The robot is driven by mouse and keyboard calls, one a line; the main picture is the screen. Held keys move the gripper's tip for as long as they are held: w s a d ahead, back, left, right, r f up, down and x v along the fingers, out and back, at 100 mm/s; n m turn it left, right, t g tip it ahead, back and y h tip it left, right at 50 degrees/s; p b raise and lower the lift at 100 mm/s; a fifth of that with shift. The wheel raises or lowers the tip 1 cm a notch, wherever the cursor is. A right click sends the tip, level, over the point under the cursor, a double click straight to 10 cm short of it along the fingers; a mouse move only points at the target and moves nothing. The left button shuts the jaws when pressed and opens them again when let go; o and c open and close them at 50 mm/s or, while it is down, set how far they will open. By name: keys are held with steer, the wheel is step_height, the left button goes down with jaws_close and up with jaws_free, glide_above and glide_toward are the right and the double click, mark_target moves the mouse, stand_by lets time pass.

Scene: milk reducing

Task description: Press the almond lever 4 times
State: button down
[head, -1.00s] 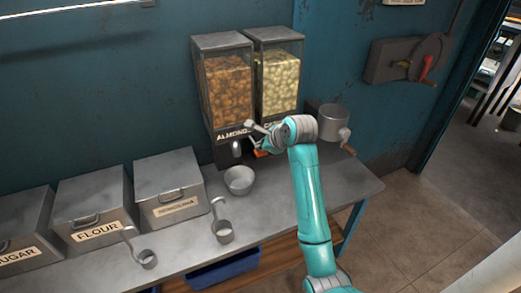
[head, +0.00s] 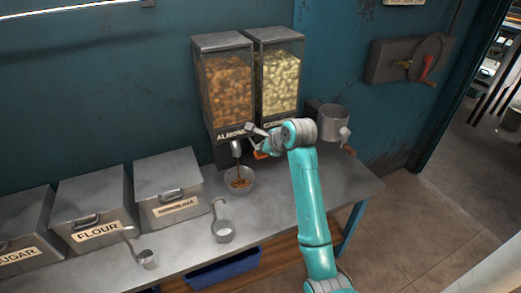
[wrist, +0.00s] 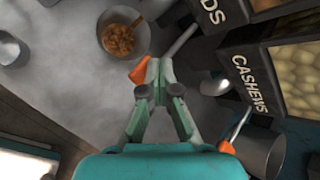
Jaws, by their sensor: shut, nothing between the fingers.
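The almond dispenser (head: 228,85) stands at the back wall, full of brown nuts, left of the pale cashew dispenser (head: 281,80). Its metal spout (head: 236,148) points down over a metal bowl (head: 240,180). A brown stream runs from the spout into the bowl, and brown nuts lie in it. The bowl also shows in the wrist view (wrist: 119,38). My gripper (head: 250,130) is shut and empty at the front of the almond dispenser. In the wrist view its fingertips (wrist: 153,68) are beside an orange-tipped lever (wrist: 141,70); whether they touch it I cannot tell.
A second orange-tipped lever (wrist: 228,146) is by the cashew side. A metal grinder (head: 333,122) stands to the right. Metal boxes, including flour (head: 98,210), and ladles (head: 223,228) are on the left of the counter. A wall crank (head: 428,68) is at upper right.

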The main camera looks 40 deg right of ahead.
steer(key=shift+f, duration=0.3)
steer(key=shift+r, duration=0.15)
stand_by(0.4)
steer(key=shift+r, duration=1.6)
step_height(320, 180, up, 5)
stand_by(1.7)
